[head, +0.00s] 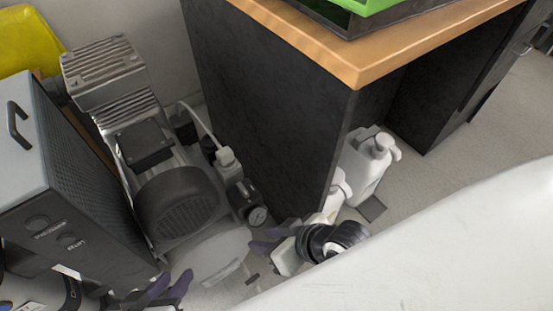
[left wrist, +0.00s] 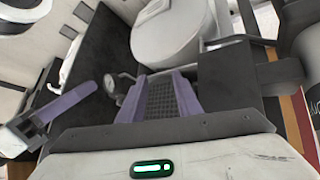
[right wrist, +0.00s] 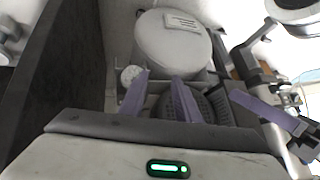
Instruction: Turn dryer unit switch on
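A grey box with a black handle and a perforated side (head: 75,175), which looks like the dryer unit, stands at the left of the head view.
A compressor with a finned head (head: 105,75) and dark motor (head: 178,205) stands beside the box. A round pressure gauge (head: 257,215) is on its right. A black cabinet with a wooden top (head: 355,70) rises behind my right gripper. White bottles (head: 370,165) stand beside the cabinet.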

